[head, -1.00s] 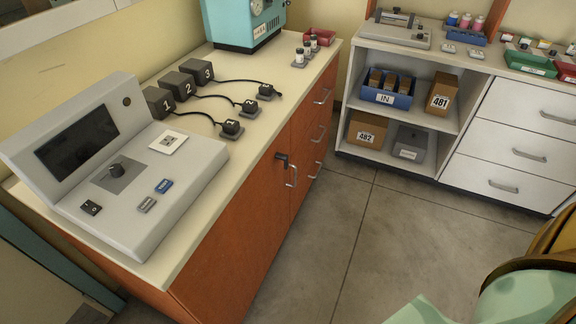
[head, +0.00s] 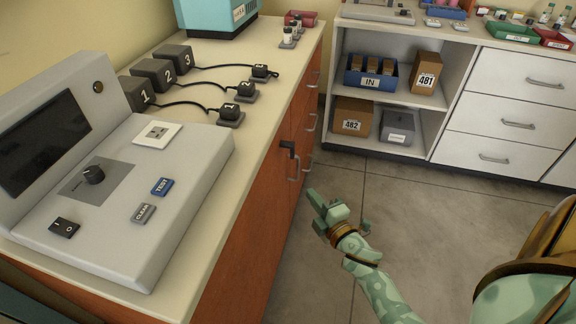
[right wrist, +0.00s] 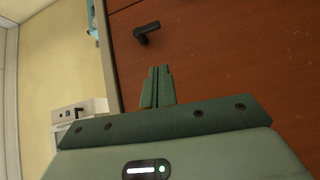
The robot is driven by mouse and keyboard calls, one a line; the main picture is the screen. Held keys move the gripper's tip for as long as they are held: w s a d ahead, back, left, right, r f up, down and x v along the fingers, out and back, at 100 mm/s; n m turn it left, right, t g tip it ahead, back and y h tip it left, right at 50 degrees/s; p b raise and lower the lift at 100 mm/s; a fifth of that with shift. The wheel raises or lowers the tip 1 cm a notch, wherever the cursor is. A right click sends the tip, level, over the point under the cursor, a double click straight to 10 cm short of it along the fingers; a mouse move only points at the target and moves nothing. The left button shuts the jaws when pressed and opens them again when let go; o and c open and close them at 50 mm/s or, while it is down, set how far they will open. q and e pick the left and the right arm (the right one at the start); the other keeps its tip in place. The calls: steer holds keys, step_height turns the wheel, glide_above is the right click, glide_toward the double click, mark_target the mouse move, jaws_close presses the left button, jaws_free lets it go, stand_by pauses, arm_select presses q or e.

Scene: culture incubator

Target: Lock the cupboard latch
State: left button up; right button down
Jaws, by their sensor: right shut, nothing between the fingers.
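The cupboard latch (head: 288,147) is a small black lever on the orange-brown cupboard front (head: 245,235), just under the counter edge and beside a metal door handle (head: 293,168). In the right wrist view the latch (right wrist: 146,32) stands out from the red-brown door, ahead of the fingers and a little to their left. My right gripper (head: 313,196) is in front of the cupboard, below and to the right of the latch, apart from it. Its two fingers (right wrist: 157,84) are shut together with nothing between them. My left gripper is not in view.
The counter (head: 215,170) carries a grey console (head: 130,190) and several numbered black blocks with cables. White shelves (head: 385,130) and drawers (head: 515,105) stand at the back right. The grey floor (head: 400,200) between is clear.

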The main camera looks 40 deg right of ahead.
steer(key=shift+a+r+n+y, duration=0.25)
steer(key=shift+a+n+y, duration=0.1)
steer(key=shift+n, duration=0.45)
steer(key=shift+w, duration=0.15)
